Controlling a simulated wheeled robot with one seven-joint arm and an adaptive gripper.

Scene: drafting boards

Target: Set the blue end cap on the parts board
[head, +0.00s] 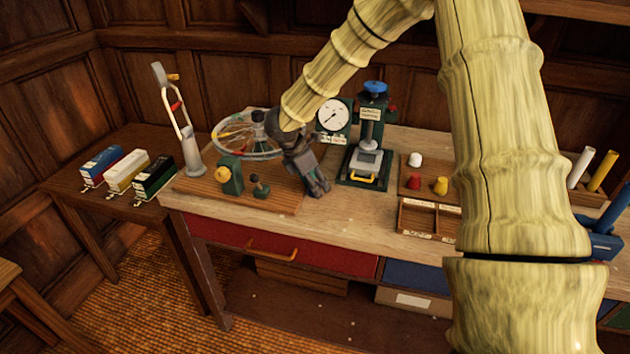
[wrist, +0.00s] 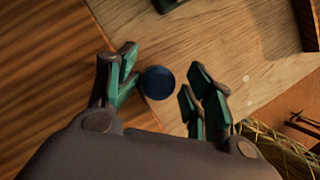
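The blue end cap (wrist: 158,83) shows in the wrist view as a dark blue disc between my gripper's green-padded fingers. Both fingers stand apart from it, with gaps at its sides. My gripper (head: 318,190) is open and points down at the right end of a brown board in the head view, where it hides the cap. The cap overlaps the board's edge in the wrist view; I cannot tell exactly what it rests on. Another brown board (head: 424,172), which looks like the parts board, lies right of the press with white, red and yellow caps on it.
The brown board (head: 205,187) at left bears green fittings and a wheel (head: 232,150). A green press (head: 368,140) and a dial gauge (head: 333,116) stand between gripper and right board. A divided wooden tray (head: 418,219) sits in front of that board. Bare bench (head: 345,215) lies along the front.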

